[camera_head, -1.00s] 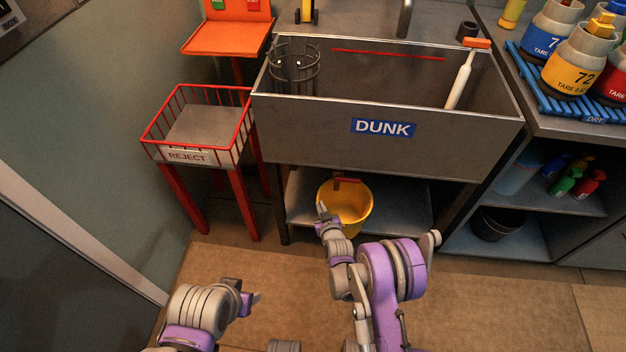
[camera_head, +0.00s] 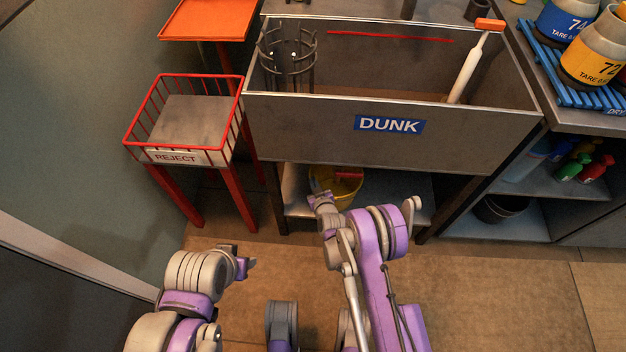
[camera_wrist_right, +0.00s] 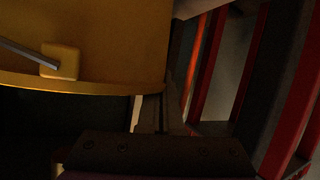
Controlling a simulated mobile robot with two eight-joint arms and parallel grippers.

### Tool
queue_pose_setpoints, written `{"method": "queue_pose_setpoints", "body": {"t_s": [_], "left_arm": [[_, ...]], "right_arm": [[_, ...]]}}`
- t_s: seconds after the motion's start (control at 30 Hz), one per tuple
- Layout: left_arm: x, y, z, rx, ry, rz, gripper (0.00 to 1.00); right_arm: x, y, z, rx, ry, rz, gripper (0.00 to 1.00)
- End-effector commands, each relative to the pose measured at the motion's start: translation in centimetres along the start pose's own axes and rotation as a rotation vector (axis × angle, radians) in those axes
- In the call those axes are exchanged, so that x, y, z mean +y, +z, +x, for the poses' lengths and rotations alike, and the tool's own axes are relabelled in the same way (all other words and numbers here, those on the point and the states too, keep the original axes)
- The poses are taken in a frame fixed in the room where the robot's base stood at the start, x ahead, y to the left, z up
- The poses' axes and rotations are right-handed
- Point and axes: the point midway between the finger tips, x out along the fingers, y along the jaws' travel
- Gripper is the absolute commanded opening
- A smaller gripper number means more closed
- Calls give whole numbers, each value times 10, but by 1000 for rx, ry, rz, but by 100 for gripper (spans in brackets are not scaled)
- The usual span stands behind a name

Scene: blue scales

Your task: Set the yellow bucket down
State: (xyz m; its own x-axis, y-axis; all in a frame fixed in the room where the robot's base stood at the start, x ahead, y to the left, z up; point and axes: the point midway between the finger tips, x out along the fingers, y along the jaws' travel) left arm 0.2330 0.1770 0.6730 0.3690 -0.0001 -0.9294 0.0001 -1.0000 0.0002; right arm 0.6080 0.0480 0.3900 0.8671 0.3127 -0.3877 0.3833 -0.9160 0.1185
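The yellow bucket (camera_head: 346,198) is under the DUNK sink, over the grey lower shelf (camera_head: 405,202), with a red grip on its handle. The sink front hides part of it. I cannot tell whether its base touches the shelf. My right gripper (camera_head: 319,197) is at the bucket's near left side and appears shut on its rim. In the right wrist view the bucket (camera_wrist_right: 100,40) fills the upper left, with the fingers (camera_wrist_right: 160,110) close against its edge. My left gripper (camera_head: 246,267) is low and left, away from the bucket; its opening is unclear.
The DUNK sink (camera_head: 300,125) overhangs the shelf. A red-framed REJECT basket (camera_head: 175,158) stands left on red legs. Right of the sink, an open cabinet holds a black bucket (camera_head: 498,210) and several bottles. The floor in front is clear.

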Motion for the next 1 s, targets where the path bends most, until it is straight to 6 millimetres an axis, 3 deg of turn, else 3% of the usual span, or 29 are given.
{"method": "queue_pose_setpoints", "body": {"t_s": [0.27,0.47,1.0], "left_arm": [[0,1,3,-1,0,0,50],[0,1,2,-1,0,0,50],[0,-1,-2,1,0,0,50]], "right_arm": [[0,2,1,0,0,0,0],[0,1,0,0,0,0,32],[1,-7,-3,0,0,0,32]]}}
